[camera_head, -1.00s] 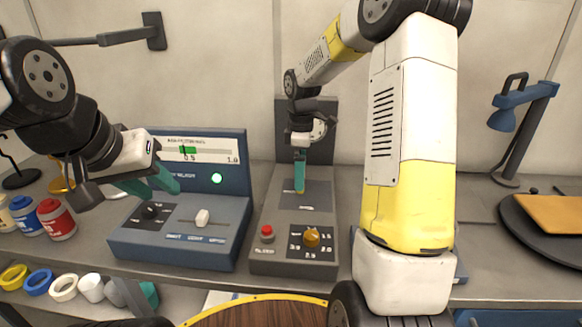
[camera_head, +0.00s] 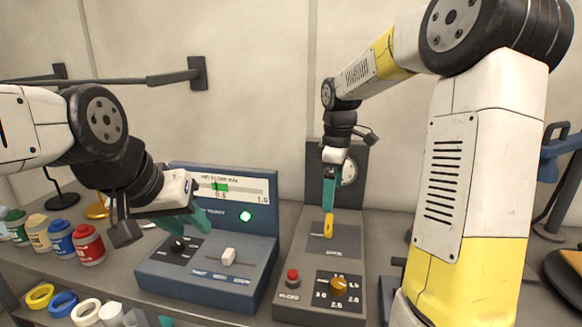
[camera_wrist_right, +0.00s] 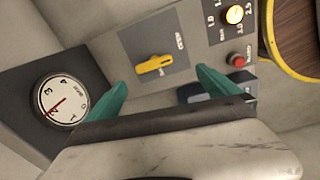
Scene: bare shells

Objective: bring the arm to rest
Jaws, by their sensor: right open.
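My right gripper (camera_head: 328,205) points down over the grey console (camera_head: 305,250) in the head view. In the right wrist view its two teal fingers (camera_wrist_right: 161,77) are spread and empty. A yellow handle (camera_wrist_right: 153,65) lies just beyond the fingertips, apart from them. It also shows in the head view (camera_head: 328,228), below the fingers. My left gripper (camera_head: 188,219) hangs in front of the blue console (camera_head: 220,285), over its black knob (camera_head: 178,245). Its teal fingers overlap in the view, so its opening is unclear. Contact with the knob cannot be told.
The grey console has a red button (camera_head: 292,278), an orange knob (camera_head: 338,286) and a round gauge (camera_wrist_right: 60,102). The blue console has a white slider (camera_head: 228,256) and a lit green lamp (camera_head: 245,216). Jars (camera_head: 88,245) and coloured rings (camera_head: 62,304) are at left.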

